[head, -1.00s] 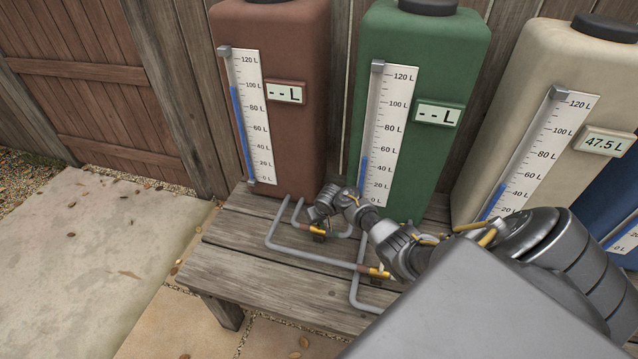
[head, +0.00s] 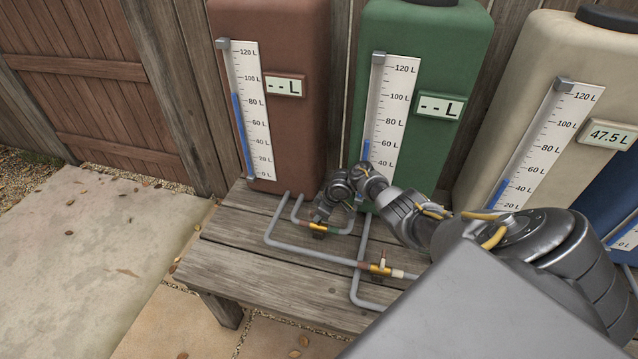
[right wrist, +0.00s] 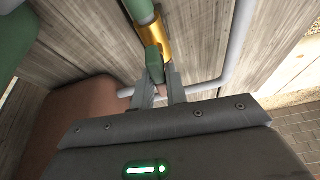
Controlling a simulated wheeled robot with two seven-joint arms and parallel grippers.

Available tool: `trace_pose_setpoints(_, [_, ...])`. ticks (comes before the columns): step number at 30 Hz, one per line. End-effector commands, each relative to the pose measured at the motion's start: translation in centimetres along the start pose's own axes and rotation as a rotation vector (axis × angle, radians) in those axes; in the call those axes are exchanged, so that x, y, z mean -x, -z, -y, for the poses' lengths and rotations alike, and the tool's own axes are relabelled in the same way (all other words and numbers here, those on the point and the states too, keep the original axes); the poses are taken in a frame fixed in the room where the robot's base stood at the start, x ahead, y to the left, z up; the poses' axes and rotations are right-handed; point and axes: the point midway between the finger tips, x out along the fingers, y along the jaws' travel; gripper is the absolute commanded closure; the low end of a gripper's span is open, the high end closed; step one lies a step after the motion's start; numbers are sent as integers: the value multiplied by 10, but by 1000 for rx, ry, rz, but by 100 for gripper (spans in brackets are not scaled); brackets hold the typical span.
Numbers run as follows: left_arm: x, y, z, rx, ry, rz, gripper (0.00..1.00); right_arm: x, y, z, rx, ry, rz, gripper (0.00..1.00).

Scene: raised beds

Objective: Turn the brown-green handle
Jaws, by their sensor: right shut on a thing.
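In the right wrist view, the green part of the brown-green handle (right wrist: 154,64) shows in front of a brass valve body (right wrist: 152,35). A small brownish part lies between the fingertips. My right gripper (right wrist: 162,91) is shut on this handle. In the head view my right gripper (head: 318,212) reaches down over the brass valve (head: 317,227) and hides the handle there. This valve sits on a pipe between the brown tank (head: 290,140) and the green tank (head: 418,150). The brown gauge stands near 87 L, the green near 60 L. My left gripper is out of view.
A second brass valve (head: 380,268) with an upright handle sits on the front pipe, close to my right arm. A beige tank (head: 545,70) reading 47.5 L stands at the right. The wooden bench (head: 250,285) is clear at its front left.

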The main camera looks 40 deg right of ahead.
Motion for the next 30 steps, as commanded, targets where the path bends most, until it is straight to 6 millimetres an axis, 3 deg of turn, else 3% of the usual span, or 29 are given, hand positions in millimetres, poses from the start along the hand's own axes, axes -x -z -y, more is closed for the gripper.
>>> trace_pose_setpoints(18, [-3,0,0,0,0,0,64,-1,-2,1,38,18,6,100])
trace_pose_setpoints(19, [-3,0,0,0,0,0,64,-1,-2,1,38,18,6,84])
trace_pose_setpoints(23, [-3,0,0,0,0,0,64,-1,-2,1,38,17,5,67])
trace_pose_setpoints(30, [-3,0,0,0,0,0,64,-1,0,1,38,17,2,64])
